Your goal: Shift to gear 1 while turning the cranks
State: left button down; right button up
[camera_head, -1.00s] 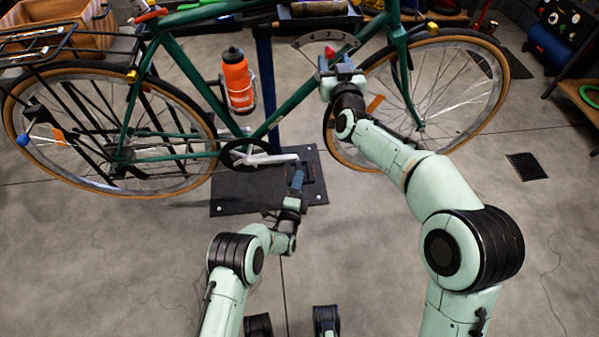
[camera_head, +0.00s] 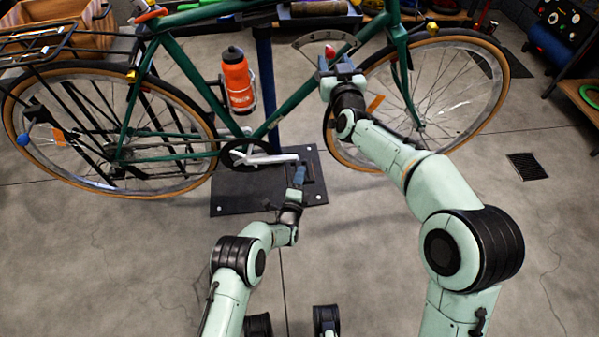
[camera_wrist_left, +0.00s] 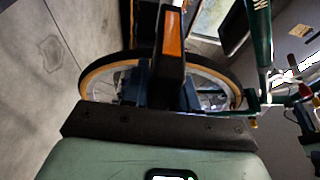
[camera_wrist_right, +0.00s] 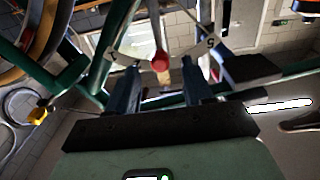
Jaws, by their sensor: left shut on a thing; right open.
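The green bike stands side-on, its silver crank arm (camera_head: 272,159) pointing right from the chainring (camera_head: 238,153). My left gripper (camera_head: 299,172) is at the crank's right end. In the left wrist view the black pedal with an orange strip (camera_wrist_left: 172,38) lies between its fingers (camera_wrist_left: 170,95), shut on it. A shifter lever with a red knob (camera_head: 330,51) sits at a pale numbered dial (camera_head: 312,39) on the frame. My right gripper (camera_head: 337,66) is open at the knob. In the right wrist view the red knob (camera_wrist_right: 160,62) shows between the spread fingers (camera_wrist_right: 168,85). The selected gear cannot be read.
A dark stand base (camera_head: 240,192) lies under the crank, with a blue post (camera_head: 266,75) behind the frame. An orange bottle (camera_head: 237,80) is on the frame. The rear wheel (camera_head: 60,185) is left and the front wheel (camera_head: 497,100) right. The floor in front is clear.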

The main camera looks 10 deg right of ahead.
aim_at(331, 56)
jog(key=shift+w, duration=2)
